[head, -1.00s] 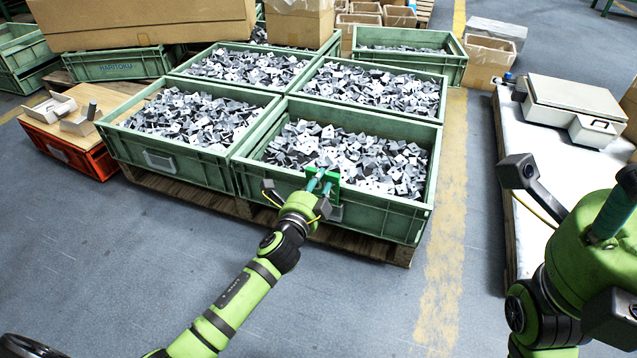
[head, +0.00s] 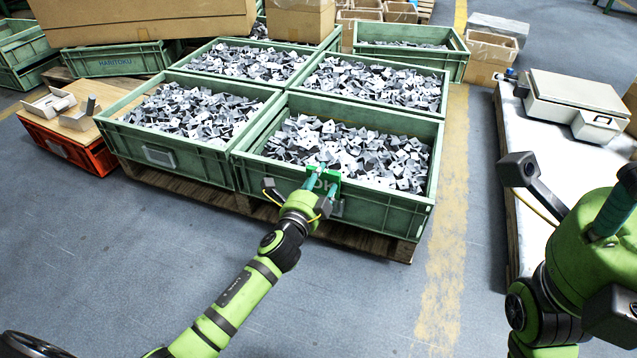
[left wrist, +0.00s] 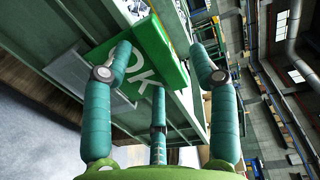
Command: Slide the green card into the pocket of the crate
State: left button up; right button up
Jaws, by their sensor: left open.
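The green card (left wrist: 170,57) with white "OK" lettering is at the outer front wall of the near right crate (head: 385,215), by the grey pocket (left wrist: 75,72). Part of its upper edge shows behind my fingers in the head view (head: 333,176). I cannot tell how deep it sits in the pocket. My left gripper (left wrist: 160,62) is open, its teal fingers spread around the card; contact is unclear. My right gripper (head: 612,212) shows only in part at the right edge, away from the crate, and its fingers are mostly hidden.
Crates full of grey stamped parts (head: 190,110) stand beside and behind on a wooden pallet (head: 375,243). An orange crate (head: 70,150) is at left. A white bench (head: 530,140) with a scale (head: 575,92) is at right. Floor in front is clear.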

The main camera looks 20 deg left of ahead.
pick_arm(q)
jog(key=shift+s, duration=0.15)
jog(key=s+r, duration=0.1)
jog(key=s, duration=1)
jog(key=shift+s+a, duration=0.2)
jog(key=shift+s, duration=0.15)
